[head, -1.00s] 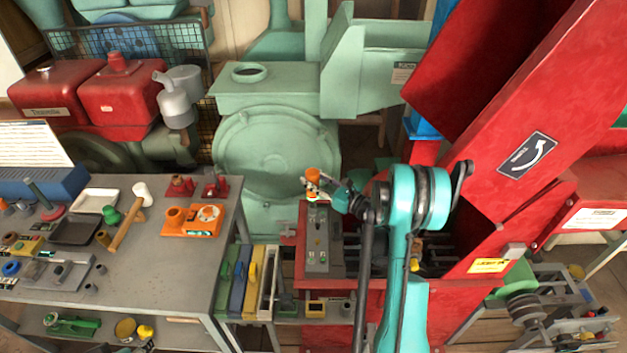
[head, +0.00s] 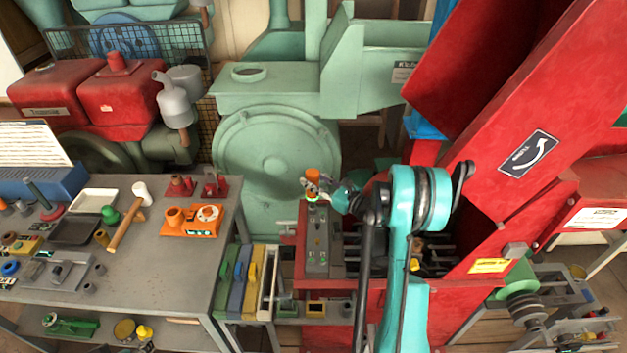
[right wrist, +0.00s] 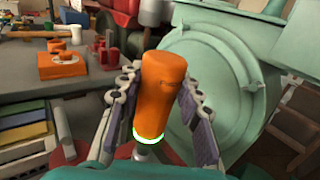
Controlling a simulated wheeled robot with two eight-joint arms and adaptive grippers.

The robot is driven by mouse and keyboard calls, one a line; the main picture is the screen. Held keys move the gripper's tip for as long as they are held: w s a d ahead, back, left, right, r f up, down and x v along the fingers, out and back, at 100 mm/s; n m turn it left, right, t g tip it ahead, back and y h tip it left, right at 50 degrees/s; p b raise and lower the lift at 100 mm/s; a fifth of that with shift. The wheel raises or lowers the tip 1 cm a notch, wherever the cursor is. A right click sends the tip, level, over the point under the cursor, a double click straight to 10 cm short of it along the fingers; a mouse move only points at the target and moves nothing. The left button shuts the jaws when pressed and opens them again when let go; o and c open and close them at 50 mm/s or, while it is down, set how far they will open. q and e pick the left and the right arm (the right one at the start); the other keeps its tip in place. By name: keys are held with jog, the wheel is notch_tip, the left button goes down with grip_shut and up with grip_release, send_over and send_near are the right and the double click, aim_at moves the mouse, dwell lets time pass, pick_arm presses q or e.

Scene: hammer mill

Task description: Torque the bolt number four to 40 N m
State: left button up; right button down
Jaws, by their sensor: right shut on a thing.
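My right gripper (head: 316,188) is shut on an orange cylindrical tool handle (head: 313,175), upright above the red machine's front left corner. In the right wrist view the orange handle (right wrist: 163,92) stands between the two jointed fingers, with a bright green-white ring at its lower end. What lies below the ring is mostly hidden. The red machine (head: 520,130) stands open on the right, its big panel raised and marked with a curved arrow. I cannot make out bolt number four. My left gripper is not in view.
A grey control box (head: 318,240) sits just below the gripper. The pale green mill housing (head: 275,160) stands behind it. The grey workbench (head: 150,270) at left carries an orange device (head: 192,220), a mallet (head: 127,222) and small parts. Colored binders (head: 245,280) stand between bench and machine.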

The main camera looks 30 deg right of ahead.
aim_at(313, 173)
jog(key=shift+a+f+b, duration=0.1)
jog(key=shift+f+b, duration=0.3)
jog(key=shift+f, duration=0.15)
dwell(1.4)
jog(key=shift+r, duration=0.1)
jog(key=shift+r+p, duration=0.3)
jog(key=shift+r, duration=0.05)
jog(key=shift+r+p, duration=1.2)
jog(key=shift+r, duration=0.95)
